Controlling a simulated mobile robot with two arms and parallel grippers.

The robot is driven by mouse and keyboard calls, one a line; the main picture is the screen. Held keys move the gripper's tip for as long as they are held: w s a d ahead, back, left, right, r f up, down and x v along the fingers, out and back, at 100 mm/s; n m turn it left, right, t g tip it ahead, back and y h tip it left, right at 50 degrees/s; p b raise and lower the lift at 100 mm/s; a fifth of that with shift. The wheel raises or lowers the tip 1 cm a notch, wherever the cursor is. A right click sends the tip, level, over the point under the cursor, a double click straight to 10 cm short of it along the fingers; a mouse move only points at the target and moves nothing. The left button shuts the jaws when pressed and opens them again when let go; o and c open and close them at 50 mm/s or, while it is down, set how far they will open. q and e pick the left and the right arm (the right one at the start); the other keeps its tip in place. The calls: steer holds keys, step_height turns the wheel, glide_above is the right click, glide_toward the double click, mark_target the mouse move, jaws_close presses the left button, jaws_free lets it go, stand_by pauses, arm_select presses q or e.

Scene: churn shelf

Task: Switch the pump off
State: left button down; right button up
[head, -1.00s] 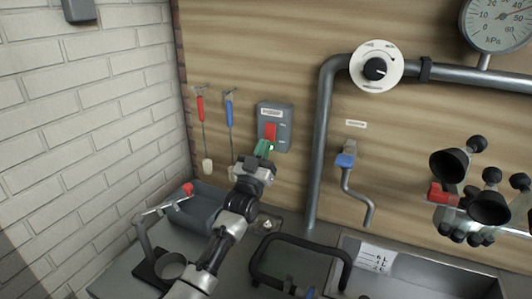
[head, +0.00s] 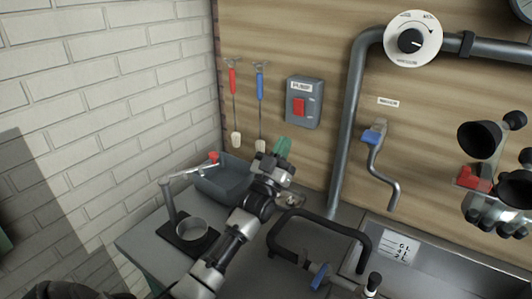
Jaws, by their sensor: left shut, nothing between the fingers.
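The pump switch is a grey wall box (head: 303,103) with a white label on top and a red rocker (head: 299,106) on its face, in the head view. My left gripper (head: 283,146), with green fingertips, is shut and empty. It is below and slightly left of the switch box and apart from it. The rocker is in full view; its exact tilt is too small to tell. My right gripper is not in view.
A red-handled brush (head: 233,85) and a blue-handled brush (head: 260,87) hang left of the switch. A vertical grey pipe (head: 346,130) and a blue-handled tap (head: 374,135) are to its right. A grey bin (head: 222,183) stands below on the counter.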

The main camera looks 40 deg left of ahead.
arm_select(q)
steer(key=s+p, duration=0.3)
steer(key=s, duration=0.6)
steer(key=shift+d, duration=0.2)
steer(key=shift+w, duration=0.1)
